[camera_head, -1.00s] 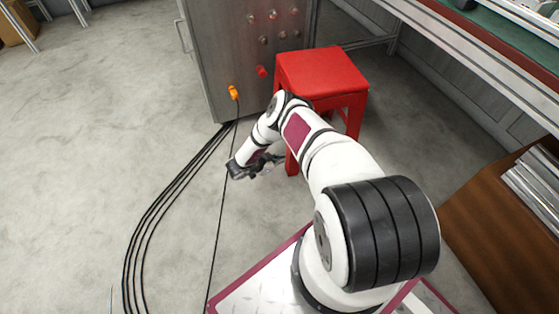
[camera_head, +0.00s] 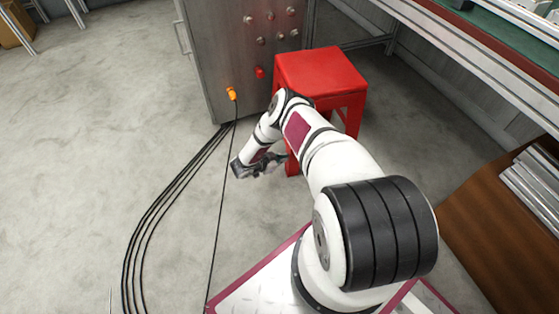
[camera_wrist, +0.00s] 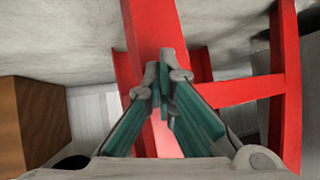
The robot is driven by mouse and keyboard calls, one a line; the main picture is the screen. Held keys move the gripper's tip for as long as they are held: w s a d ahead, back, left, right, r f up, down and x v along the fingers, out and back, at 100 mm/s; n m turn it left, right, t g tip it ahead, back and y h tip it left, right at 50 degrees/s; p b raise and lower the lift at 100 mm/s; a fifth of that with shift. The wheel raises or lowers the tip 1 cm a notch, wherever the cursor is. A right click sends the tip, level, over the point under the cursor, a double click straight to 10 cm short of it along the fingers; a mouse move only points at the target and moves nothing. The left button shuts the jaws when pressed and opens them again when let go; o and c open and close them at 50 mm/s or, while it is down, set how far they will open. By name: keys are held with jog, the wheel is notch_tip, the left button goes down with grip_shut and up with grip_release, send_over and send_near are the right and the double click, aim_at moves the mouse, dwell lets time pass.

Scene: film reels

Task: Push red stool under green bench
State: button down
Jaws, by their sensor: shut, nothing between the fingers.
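The red stool (camera_head: 322,75) stands upright on the floor, just right of the metal cabinet. Its near legs are partly hidden behind my arm. My gripper (camera_head: 280,160) is low, beside the stool's near left leg, and its fingers are shut and empty. In the wrist view the shut fingertips (camera_wrist: 165,65) overlap a red stool leg (camera_wrist: 155,30); I cannot tell whether they touch it. Red rungs and another leg (camera_wrist: 285,80) show to the right. The green bench (camera_head: 520,45) is at the upper right, with open space below its top.
The grey metal cabinet (camera_head: 228,60) with an orange plug (camera_head: 231,94) stands against the stool's left side. Black cables (camera_head: 165,205) run over the floor at left. A brown wooden box (camera_head: 510,230) stands at right. Floor between stool and box is clear.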

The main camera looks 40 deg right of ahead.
aim_at(290, 154)
jog(key=shift+s+d+b, duration=0.5)
jog(key=shift+s+d, duration=0.9)
jog(key=shift+d, duration=3.95)
jog(key=shift+w+a+r+p, duration=0.25)
jog(key=shift+w+a+r, duration=0.1)
jog(key=shift+a, duration=0.85)
jog(key=shift+w+a+r+p, duration=0.2)
jog(key=shift+w+a+r, duration=0.1)
jog(key=shift+a, duration=0.85)
jog(key=shift+w+a+r+p, duration=0.25)
jog(key=shift+w+a+r, duration=0.1)
jog(key=shift+a, duration=0.85)
